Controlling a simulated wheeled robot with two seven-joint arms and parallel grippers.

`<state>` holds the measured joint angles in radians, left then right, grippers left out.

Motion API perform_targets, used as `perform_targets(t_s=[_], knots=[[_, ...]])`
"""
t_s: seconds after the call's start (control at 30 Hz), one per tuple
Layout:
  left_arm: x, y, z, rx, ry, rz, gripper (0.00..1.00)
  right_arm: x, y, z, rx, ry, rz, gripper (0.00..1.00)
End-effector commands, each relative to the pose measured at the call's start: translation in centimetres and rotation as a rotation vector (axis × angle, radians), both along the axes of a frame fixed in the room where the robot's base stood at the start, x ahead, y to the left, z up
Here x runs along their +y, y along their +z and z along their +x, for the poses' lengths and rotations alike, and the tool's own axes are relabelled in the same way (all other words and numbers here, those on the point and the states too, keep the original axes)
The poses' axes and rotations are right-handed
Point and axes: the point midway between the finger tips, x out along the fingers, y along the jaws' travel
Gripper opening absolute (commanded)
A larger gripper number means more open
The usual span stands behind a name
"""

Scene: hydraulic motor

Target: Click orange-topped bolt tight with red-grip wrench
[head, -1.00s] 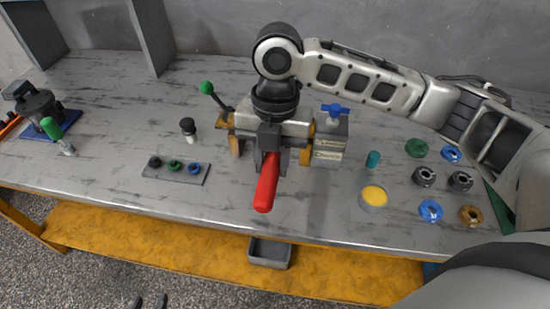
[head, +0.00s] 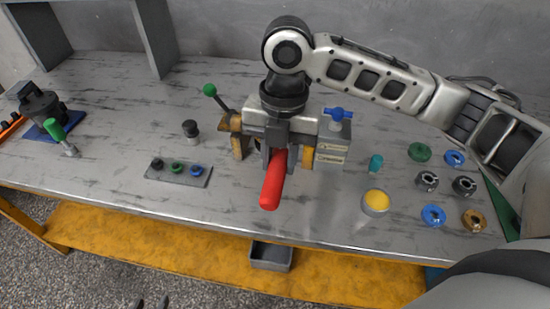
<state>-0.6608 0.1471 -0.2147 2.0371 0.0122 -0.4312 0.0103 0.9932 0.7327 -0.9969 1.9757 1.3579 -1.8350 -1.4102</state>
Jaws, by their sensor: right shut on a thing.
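The red-grip wrench (head: 272,184) points toward the table's front edge at the centre of the head view. My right gripper (head: 277,153) reaches down over the motor assembly and is shut on the wrench near the inner end of its red grip. The wrench's head is hidden under the gripper. The motor assembly (head: 238,146) shows brass-coloured parts on both sides of my gripper. I cannot make out the orange-topped bolt; the gripper and wrist cover the middle of the assembly. My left gripper (head: 151,303) shows only two dark fingertips, apart and empty, at the bottom edge.
A green-knobbed lever (head: 210,90) and a blue-handled block (head: 333,140) flank the assembly. A socket plate (head: 179,175), a black-capped bottle (head: 191,131) and a green-handled tool (head: 56,131) lie left. A yellow-topped cup (head: 376,203) and several rings lie right. The front-left tabletop is clear.

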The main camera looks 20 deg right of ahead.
Motion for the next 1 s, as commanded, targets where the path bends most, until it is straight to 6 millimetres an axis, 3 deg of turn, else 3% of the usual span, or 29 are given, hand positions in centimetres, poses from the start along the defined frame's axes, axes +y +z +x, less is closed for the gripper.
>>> perform_targets(t_s=[0.57, 1.0], knots=[[0.0, 0.0, 0.0, 0.000, 0.000, 0.000, 0.36, 0.5, 3.9, -0.2, -0.003, 0.013, 0.010, 0.00], [0.0, 0.0, 0.0, 0.000, -0.001, -0.001, 0.36, 0.5, 4.1, -0.3, 0.000, 0.012, 0.009, 0.00]])
